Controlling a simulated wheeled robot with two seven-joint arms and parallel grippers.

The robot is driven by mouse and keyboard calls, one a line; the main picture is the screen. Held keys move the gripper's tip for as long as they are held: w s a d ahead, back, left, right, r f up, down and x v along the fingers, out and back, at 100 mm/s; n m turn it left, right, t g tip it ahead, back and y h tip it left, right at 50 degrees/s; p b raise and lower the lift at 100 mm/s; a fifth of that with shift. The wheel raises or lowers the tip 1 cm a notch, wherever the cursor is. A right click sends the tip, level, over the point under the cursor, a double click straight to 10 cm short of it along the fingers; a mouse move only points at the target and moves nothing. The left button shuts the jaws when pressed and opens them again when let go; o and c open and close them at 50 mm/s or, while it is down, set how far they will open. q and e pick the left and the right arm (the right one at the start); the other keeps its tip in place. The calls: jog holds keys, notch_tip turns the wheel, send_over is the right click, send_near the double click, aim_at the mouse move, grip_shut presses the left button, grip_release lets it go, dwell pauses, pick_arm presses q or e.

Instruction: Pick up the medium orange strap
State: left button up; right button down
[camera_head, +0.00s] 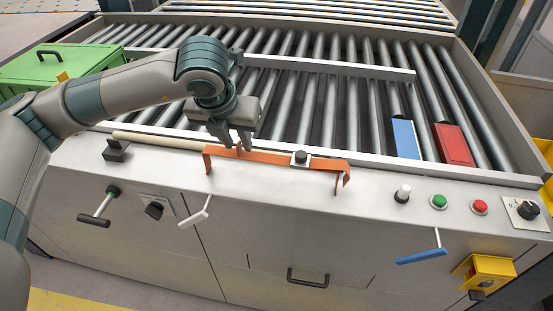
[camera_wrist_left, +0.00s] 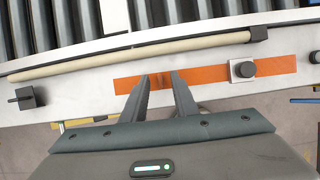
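An orange strap (camera_head: 270,157) lies along the front ledge of the machine, its two ends bent down. It also shows in the wrist view (camera_wrist_left: 205,76). A black knob on a pale square base (camera_head: 300,157) sits on the strap right of its middle; it shows in the wrist view too (camera_wrist_left: 243,69). My left gripper (camera_head: 238,148) points down at the strap's left part. Its fingers (camera_wrist_left: 159,77) are apart, with a darker orange patch between the tips. Contact with the strap is not clear. My right gripper is not in view.
A beige rod (camera_head: 160,139) lies behind the strap. A blue block (camera_head: 405,138) and a red block (camera_head: 453,144) rest on the rollers at right. A white knob (camera_head: 403,193) and green and red buttons (camera_head: 439,201) are on the ledge. A green box (camera_head: 55,66) stands at left.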

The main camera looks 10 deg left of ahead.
pick_arm(q)
grip_shut()
dwell(1.5)
